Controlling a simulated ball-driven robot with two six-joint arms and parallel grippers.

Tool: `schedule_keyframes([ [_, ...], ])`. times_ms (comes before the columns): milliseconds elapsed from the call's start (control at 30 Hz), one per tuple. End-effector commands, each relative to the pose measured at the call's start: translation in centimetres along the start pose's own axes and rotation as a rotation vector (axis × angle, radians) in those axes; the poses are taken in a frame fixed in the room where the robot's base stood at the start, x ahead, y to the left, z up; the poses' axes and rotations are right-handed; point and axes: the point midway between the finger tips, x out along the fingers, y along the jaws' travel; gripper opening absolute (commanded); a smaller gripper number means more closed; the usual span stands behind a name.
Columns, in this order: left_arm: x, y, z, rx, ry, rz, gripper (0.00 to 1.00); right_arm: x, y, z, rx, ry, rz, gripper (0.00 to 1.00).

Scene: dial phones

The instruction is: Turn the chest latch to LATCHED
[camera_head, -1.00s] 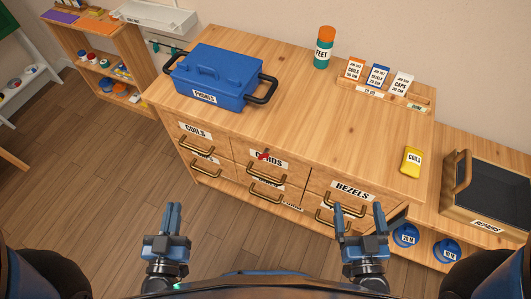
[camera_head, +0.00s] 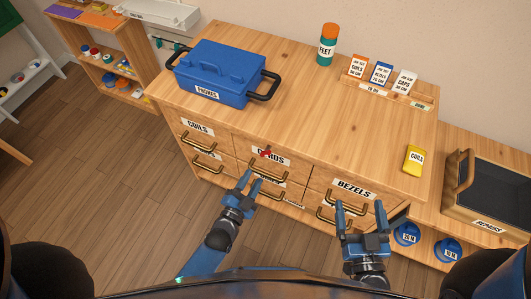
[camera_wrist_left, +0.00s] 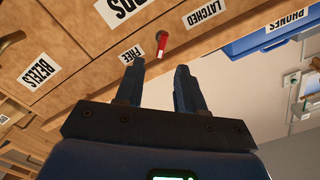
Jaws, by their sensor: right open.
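The chest (camera_head: 300,120) is a light wooden drawer chest. Its latch is a small red piece (camera_head: 266,152) on the front at the CORDS label; in the left wrist view the red latch (camera_wrist_left: 162,42) appears between the FREE label (camera_wrist_left: 132,54) and the LATCHED label (camera_wrist_left: 203,12). Which label it is turned to, I cannot tell for sure. My left gripper (camera_head: 252,177) is open and empty, just below the latch in the head view and apart from it. My right gripper (camera_head: 360,206) is open and empty before the BEZELS drawers.
Brass drawer handles (camera_head: 268,175) stick out of the chest front near my left gripper. A blue PHONES box (camera_head: 220,72), a FEET bottle (camera_head: 327,45) and a yellow COILS packet (camera_head: 414,160) stand on top. Open floor (camera_head: 110,180) lies to the left.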

Motion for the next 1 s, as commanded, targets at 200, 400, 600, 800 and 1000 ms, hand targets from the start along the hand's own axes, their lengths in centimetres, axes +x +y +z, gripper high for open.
schedule_keyframes([
  [200, 0.8, -0.3, -0.2, 0.076, 0.006, -0.008, 0.38, 0.0, 0.0, 0.0, 0.0, 0.0, 0.0, 0.9],
  [400, 3.2, -0.4, -0.3, 0.076, 0.006, -0.01, 0.38, 0.0, 0.0, -0.2, 0.0, 0.0, 0.0, 0.9],
  [600, 6.5, -0.3, -0.2, 0.076, 0.005, -0.008, 0.38, 0.0, 0.0, -0.2, 0.0, 0.0, 0.0, 0.9],
  [800, 9.2, -0.3, -0.2, 0.075, 0.005, -0.008, 0.38, 0.0, 0.0, -0.2, 0.0, 0.0, 0.0, 0.9],
  [1000, 10.6, -0.3, -0.2, 0.074, 0.005, -0.007, 0.38, 0.0, 0.0, -0.2, 0.0, 0.0, 0.0, 0.9],
])
